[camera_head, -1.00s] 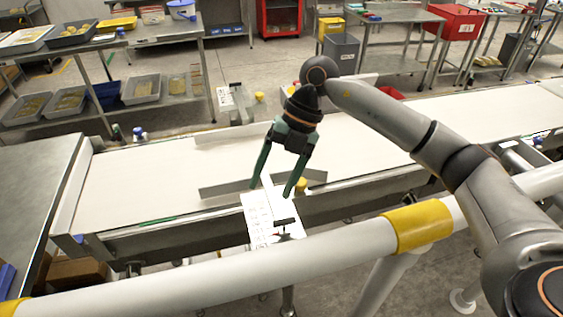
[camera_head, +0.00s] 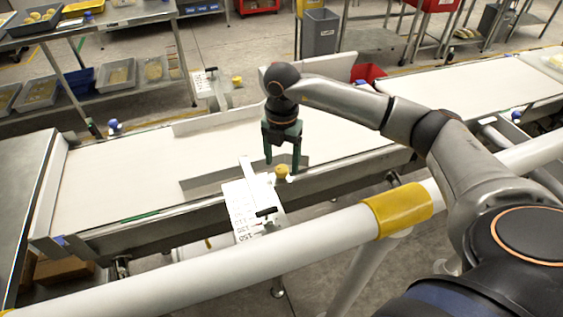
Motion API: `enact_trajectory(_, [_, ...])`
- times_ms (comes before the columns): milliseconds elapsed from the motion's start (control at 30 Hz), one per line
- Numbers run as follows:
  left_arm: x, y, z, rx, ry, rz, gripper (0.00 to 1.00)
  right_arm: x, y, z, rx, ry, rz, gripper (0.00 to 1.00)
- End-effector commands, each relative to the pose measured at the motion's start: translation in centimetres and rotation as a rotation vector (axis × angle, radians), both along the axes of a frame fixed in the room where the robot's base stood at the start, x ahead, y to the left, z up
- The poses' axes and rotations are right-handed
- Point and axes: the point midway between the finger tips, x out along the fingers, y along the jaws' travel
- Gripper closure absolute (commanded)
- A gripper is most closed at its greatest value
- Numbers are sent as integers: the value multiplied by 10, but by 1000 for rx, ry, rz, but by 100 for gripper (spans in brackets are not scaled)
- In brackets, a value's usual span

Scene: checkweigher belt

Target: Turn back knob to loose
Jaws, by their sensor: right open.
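A yellow knob (camera_head: 281,171) stands at the near edge of the belt, by a white plate with printed markings (camera_head: 240,207). Another yellow knob (camera_head: 237,81) is on the far side of the belt, beside a similar marked plate (camera_head: 203,84). My right gripper (camera_head: 282,166) points down with its two green fingers apart, one on each side of the near knob in the picture. I cannot tell whether the fingers touch it. The setting of either knob cannot be read. My left gripper is not in view.
The white conveyor belt (camera_head: 120,184) runs across the view, with low grey guide walls (camera_head: 215,180). A black handle (camera_head: 266,212) sits on the near plate. A white rail with a yellow band (camera_head: 398,213) crosses in front. Tables and bins stand behind.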

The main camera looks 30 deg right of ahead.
Motion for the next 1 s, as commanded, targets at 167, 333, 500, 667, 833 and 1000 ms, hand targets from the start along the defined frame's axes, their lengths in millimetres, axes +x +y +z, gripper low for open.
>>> enact_trajectory(167, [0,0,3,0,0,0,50,0,1,-17,2,1,1,28])
enact_trajectory(333, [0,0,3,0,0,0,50,0,1,-21,1,0,1,28])
enact_trajectory(500, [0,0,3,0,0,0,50,0,1,-21,1,0,1,28])
enact_trajectory(667, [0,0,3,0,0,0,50,0,1,-20,1,0,1,46])
enact_trajectory(833, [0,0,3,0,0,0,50,0,1,-20,1,0,1,65])
enact_trajectory(1000, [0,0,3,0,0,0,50,0,0,-20,1,0,1,84])
